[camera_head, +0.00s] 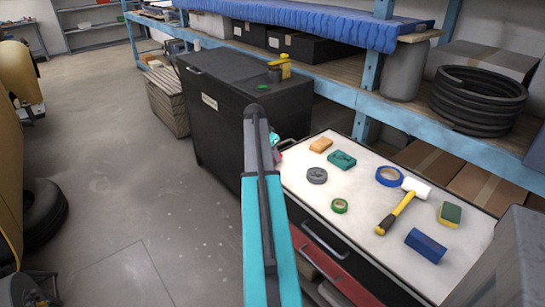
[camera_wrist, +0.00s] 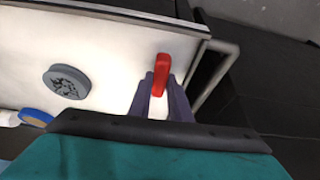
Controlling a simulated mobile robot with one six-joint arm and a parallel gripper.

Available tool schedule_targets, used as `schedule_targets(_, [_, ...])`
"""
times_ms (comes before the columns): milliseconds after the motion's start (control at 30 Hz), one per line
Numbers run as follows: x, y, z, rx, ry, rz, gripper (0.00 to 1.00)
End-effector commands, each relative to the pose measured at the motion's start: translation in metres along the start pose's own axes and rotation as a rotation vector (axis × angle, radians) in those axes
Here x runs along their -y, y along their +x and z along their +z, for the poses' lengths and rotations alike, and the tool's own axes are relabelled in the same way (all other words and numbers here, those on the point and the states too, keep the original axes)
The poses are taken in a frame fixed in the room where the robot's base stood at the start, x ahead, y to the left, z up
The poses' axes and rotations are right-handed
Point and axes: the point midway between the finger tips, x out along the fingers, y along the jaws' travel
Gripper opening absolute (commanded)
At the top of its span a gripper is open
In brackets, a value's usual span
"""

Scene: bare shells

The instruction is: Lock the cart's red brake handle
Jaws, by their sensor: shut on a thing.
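The red brake handle (camera_wrist: 161,72) stands at the edge of the cart's white top (camera_wrist: 95,45) in the wrist view. My gripper (camera_wrist: 161,88) has its two dark fingers on either side of the handle's lower part, shut on it. The handle's upper end shows beyond the fingertips. In the head view my arm reaches to the near left corner of the cart (camera_head: 365,207), and my gripper (camera_head: 276,146) is small there. It and the arm hide most of the handle.
Tapes, sponges and a yellow-handled mallet (camera_head: 401,207) lie on the cart top. A dark cabinet (camera_head: 225,120) stands just beyond the cart. A blue-framed shelf (camera_head: 340,92) runs behind. A grey bar (camera_wrist: 217,75) is right of the handle. Floor at left is mostly clear.

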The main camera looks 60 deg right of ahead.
Motion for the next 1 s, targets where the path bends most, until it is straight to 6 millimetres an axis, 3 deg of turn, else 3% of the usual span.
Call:
schedule_targets(33, [0.0083,-0.0024,0.0045,0.005,0.010,-0.009,0.00])
schedule_targets(600, [0.0081,-0.0030,0.0039,0.004,0.049,0.006,0.00])
schedule_targets(633, [0.0081,-0.0030,0.0039,0.004,0.049,0.006,0.20])
schedule_targets(733, [0.0072,-0.0027,0.0035,0.004,0.049,0.007,0.36])
schedule_targets(1000, [0.0037,-0.0012,0.0017,0.003,0.050,0.014,0.36])
